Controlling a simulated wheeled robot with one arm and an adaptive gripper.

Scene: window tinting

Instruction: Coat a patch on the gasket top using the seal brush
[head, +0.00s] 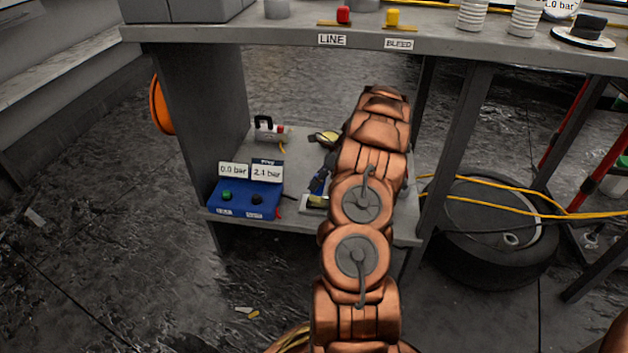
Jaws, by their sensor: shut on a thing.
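My copper-coloured arm reaches over the lower shelf (300,160) of the grey bench, and its forward links hide what is behind them. My gripper is not clearly seen; it is hidden behind the arm, so what it holds does not show. I cannot make out the seal brush. A small rounded yellowish piece (323,138) lies on the shelf just left of the arm. A small pale tray-like piece with a yellow-green top (315,203) sits near the shelf's front edge, partly covered by the arm. I cannot tell whether either is the gasket. Dark and blue parts show between them.
A blue box (243,203) with pressure displays stands at the shelf's left front. A black-handled device (268,129) is behind it. The bench top (280,30) overhangs the shelf. A tyre (490,235) and yellow cables (500,190) are at right. Floor is mostly clear left.

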